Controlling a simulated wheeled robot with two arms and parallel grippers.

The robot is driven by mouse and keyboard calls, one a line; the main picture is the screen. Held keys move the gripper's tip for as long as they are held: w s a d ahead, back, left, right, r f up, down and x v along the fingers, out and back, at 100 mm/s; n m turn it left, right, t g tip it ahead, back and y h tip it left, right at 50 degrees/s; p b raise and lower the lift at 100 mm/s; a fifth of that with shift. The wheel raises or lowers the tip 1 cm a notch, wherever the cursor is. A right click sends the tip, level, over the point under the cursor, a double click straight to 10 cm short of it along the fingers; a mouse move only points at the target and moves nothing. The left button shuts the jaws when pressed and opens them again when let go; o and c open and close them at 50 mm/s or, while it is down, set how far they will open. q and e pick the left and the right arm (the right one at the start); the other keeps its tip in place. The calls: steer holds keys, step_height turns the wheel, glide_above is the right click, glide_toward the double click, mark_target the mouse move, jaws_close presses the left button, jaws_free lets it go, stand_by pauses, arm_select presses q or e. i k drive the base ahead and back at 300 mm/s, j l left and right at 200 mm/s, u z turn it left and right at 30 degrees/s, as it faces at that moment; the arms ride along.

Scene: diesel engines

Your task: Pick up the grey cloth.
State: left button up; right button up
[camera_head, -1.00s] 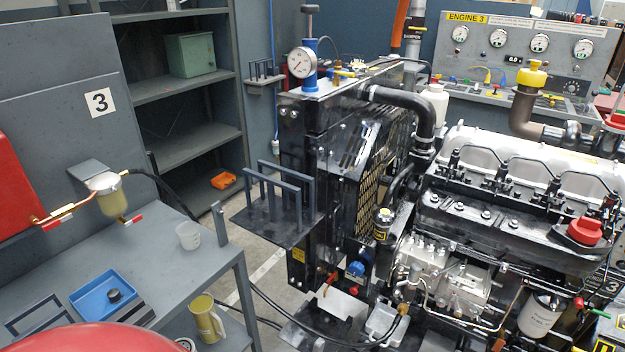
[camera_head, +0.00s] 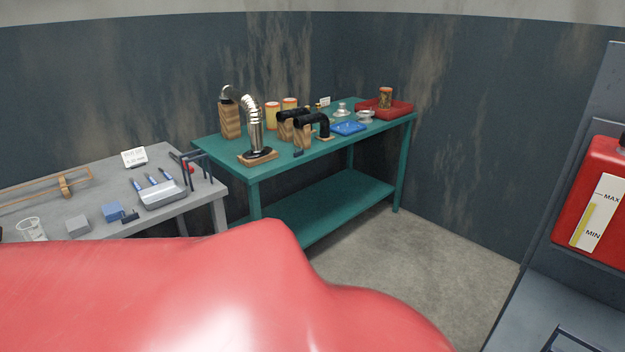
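A small grey folded-looking block (camera_head: 78,226) lies near the front of the grey table at the left. It may be the grey cloth, but it is too small to tell. A similar blue piece (camera_head: 113,212) lies just right of it. Neither of my grippers is in view. My own red body covers the bottom of the view and hides what lies behind it.
The grey table (camera_head: 90,185) also carries a metal tray (camera_head: 163,197), a clear beaker (camera_head: 32,229) and a black rack. A green bench (camera_head: 225,160) with pipes and filters stands behind. Open floor (camera_head: 400,255) lies right of it. A red tank (camera_head: 590,205) is at the right.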

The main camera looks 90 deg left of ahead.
mark_target(78, 225)
steer(key=u, duration=4.2)
steer(key=i, duration=0.1)
